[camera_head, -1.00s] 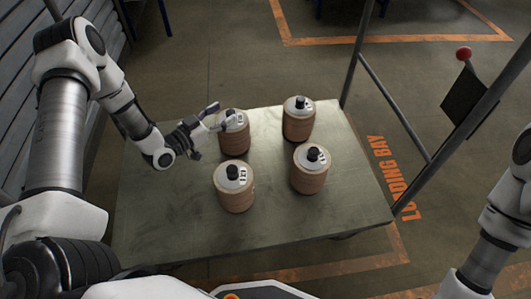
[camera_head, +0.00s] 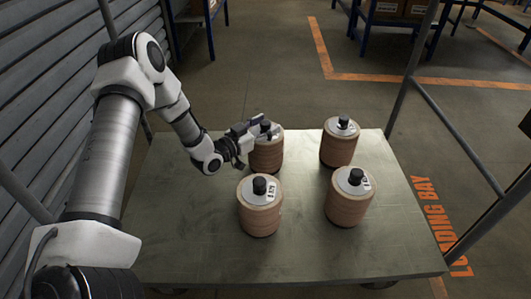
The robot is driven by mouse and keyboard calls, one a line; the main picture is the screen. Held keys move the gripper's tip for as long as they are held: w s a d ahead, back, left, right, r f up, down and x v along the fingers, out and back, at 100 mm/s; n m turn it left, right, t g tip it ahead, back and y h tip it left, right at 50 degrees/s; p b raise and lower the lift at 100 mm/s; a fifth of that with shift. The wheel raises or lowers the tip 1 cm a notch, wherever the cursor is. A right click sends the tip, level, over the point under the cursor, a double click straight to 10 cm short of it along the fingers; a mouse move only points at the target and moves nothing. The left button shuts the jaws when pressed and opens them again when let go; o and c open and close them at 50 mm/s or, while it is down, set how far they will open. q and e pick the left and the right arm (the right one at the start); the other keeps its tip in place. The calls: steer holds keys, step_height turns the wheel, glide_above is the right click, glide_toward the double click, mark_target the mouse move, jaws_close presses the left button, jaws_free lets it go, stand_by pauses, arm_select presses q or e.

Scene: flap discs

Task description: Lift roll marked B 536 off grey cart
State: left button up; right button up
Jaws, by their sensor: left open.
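Several brown rolls with pale tops and black knobs stand upright on the grey cart (camera_head: 200,250). They are the back-left roll (camera_head: 267,158), back-right roll (camera_head: 338,150), front-left roll (camera_head: 260,215) and front-right roll (camera_head: 348,205). Their labels are too small to read surely, so I cannot tell which is B 536. My left gripper (camera_head: 262,129) is open at the top of the back-left roll, with its fingers by the knob and hiding part of the top. I cannot tell whether they touch it. My right gripper is out of view.
Sloping metal posts (camera_head: 408,75) rise at the cart's right side. A ribbed wall (camera_head: 60,90) is at the left. Blue-legged racks (camera_head: 395,20) stand far behind. The cart top is bare at front and left.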

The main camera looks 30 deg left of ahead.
arm_select(q)
jaws_close()
steer(key=shift+r, duration=0.15)
